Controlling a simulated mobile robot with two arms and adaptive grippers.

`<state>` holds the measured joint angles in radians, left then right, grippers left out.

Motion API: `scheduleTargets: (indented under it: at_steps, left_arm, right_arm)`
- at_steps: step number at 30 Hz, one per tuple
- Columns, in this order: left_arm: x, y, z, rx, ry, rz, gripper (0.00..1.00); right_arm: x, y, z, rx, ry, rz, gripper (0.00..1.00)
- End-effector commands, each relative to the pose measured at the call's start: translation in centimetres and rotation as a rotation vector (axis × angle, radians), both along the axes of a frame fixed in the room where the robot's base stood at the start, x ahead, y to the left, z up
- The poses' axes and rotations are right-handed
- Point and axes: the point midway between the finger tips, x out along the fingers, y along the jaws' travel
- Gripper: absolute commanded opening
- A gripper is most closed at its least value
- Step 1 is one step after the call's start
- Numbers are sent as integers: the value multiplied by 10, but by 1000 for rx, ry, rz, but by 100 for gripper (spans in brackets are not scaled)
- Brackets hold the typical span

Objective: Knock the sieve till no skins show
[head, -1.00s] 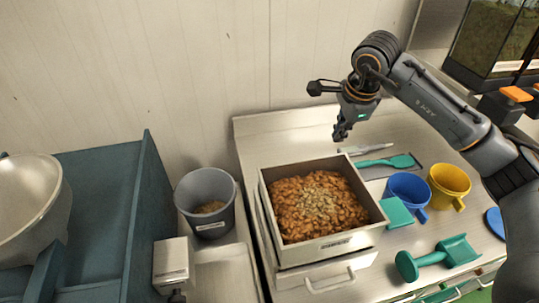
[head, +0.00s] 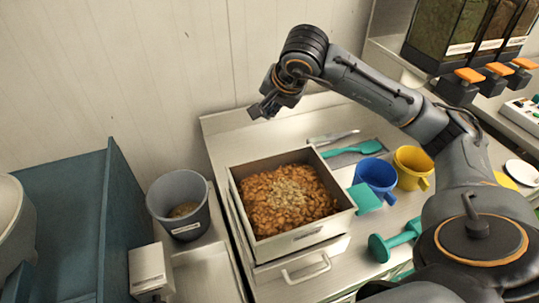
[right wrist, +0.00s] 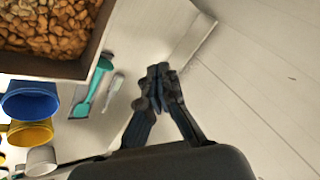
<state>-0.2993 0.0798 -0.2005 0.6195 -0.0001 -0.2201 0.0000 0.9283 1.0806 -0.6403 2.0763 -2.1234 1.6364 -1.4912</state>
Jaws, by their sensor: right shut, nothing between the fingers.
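The sieve (head: 338,219) is a square, pale-walled box filled with brown nuts, with paler bits, likely skins, showing in the middle of the heap. It sits on the steel worktop above a drawer front. Its corner with nuts also shows at the top left of the right wrist view (right wrist: 88,60). My right gripper (head: 259,112) is above and behind the sieve, near the wall, touching nothing. In the right wrist view its fingers (right wrist: 160,75) are closed together and empty. My left gripper is out of view.
A grey bucket (head: 160,205) with some brown matter stands left of the sieve. Dispensers (head: 447,35) stand at the back right.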

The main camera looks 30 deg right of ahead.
Motion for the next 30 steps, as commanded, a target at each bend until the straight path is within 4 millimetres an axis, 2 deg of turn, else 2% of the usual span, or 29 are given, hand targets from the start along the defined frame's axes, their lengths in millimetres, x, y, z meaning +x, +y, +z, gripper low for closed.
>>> scheduleTargets:
  at_steps: [8,18,21,25,30]
  left_arm:
    - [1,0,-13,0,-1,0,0]
    - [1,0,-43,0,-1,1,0]
    - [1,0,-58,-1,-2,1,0]
    - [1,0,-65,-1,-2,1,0]
    - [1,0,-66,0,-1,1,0]
  right_arm:
    - [-3,1,-18,0,1,0,0]
    - [-14,3,-65,0,4,0,0]
    - [-16,4,-78,1,0,-1,0]
    - [-19,5,-86,1,0,-1,0]
    - [-20,5,-86,1,0,-2,0]
